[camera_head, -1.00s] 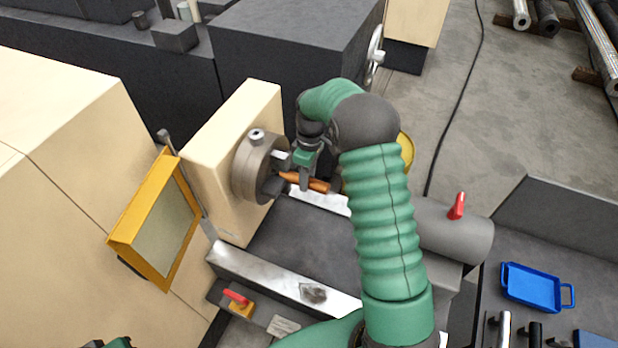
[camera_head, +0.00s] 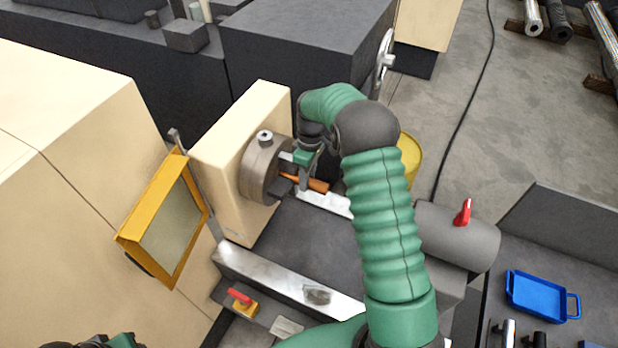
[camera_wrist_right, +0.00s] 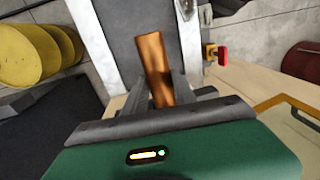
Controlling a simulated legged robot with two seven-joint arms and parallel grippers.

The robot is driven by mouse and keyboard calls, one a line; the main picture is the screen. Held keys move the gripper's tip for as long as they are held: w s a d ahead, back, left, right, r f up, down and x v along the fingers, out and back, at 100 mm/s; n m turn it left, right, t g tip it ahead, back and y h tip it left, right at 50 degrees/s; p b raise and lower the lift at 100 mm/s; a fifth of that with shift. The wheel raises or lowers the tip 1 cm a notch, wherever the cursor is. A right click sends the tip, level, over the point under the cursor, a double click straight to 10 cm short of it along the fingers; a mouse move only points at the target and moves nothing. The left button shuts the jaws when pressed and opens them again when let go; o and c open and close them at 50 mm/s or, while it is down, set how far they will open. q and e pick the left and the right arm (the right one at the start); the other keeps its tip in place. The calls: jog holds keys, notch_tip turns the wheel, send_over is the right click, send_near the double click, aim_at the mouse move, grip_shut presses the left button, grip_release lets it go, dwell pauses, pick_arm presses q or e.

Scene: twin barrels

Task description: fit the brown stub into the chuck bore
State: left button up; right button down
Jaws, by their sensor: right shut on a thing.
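The brown stub (camera_head: 316,185) is a short orange-brown bar lying roughly level in front of the chuck (camera_head: 262,168). My right gripper (camera_head: 303,182) is shut on the stub, with part of the bar sticking out to the right. The stub also shows in the right wrist view (camera_wrist_right: 154,65), between the two dark fingers (camera_wrist_right: 162,92). The chuck is a grey disc on the cream headstock. Its jaws are close to the stub's left end, and the gripper hides whether that end is in the bore.
The cream headstock (camera_head: 232,150) stands behind the chuck, with a yellow-framed guard (camera_head: 160,245) to its left. Bright bed rails (camera_head: 285,285) run below. The grey tailstock (camera_head: 450,240) with a red lever stands right, and a blue tray (camera_head: 540,295) lies beyond.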

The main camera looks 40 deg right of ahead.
jog(key=shift+w+a+r, duration=0.1)
jog(key=shift+w+a, duration=0.15)
jog(key=shift+w, duration=0.3)
jog(key=shift+w+a, duration=0.25)
jog(key=shift+w, duration=0.25)
jog(key=shift+w, duration=0.1)
jog(key=c, duration=1.1)
grip_release()
jog(key=shift+o, duration=0.9)
jog(key=shift+a, duration=0.1)
jog(key=shift+a, duration=0.1)
